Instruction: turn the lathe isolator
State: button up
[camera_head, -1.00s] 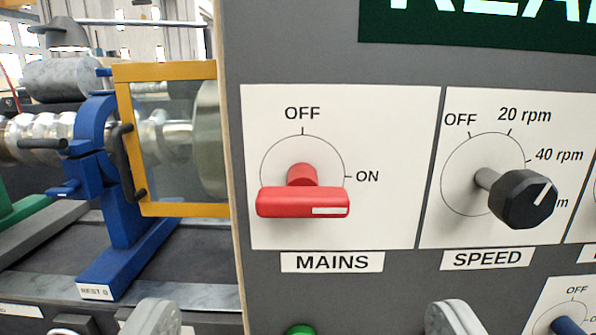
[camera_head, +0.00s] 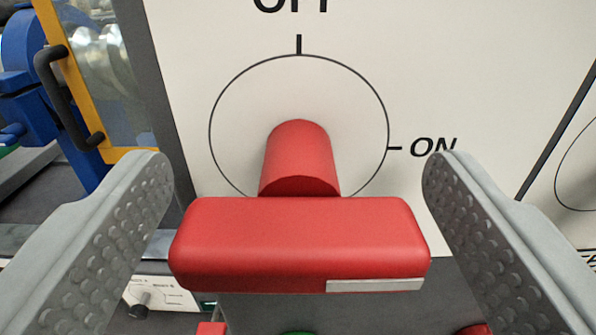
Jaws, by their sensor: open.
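The lathe isolator is a red MAINS handle (camera_head: 300,235) on a white panel plate (camera_head: 360,40). Its bar lies horizontal on a red shaft, with a white mark at the bar's right end, on the ON side. A dial circle behind it has OFF at the top and ON at the right. My gripper (camera_head: 297,175) is open, with one grey ridged finger at the left of the bar and one at the right. The bar sits between the fingers in the picture, with a narrow gap showing at each side. I cannot tell whether the fingertips reach it in depth.
At the left are a yellow-framed guard (camera_head: 85,90) with a black handle and a blue lathe part (camera_head: 22,60). Part of another dial (camera_head: 578,170) shows at the right edge. A green part and red parts show below the bar.

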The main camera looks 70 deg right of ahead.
jog(key=shift+c, duration=0.2)
jog(key=c, duration=0.9)
jog(key=shift+c, duration=0.2)
jog(key=shift+n, duration=0.3)
jog(key=n, duration=0.9)
jog(key=shift+w, duration=0.1)
jog(key=n, duration=0.4)
jog(key=shift+a+f, duration=0.1)
jog(key=shift+f+n, duration=0.1)
jog(key=shift+n, duration=2)
jog(key=shift+w, duration=0.1)
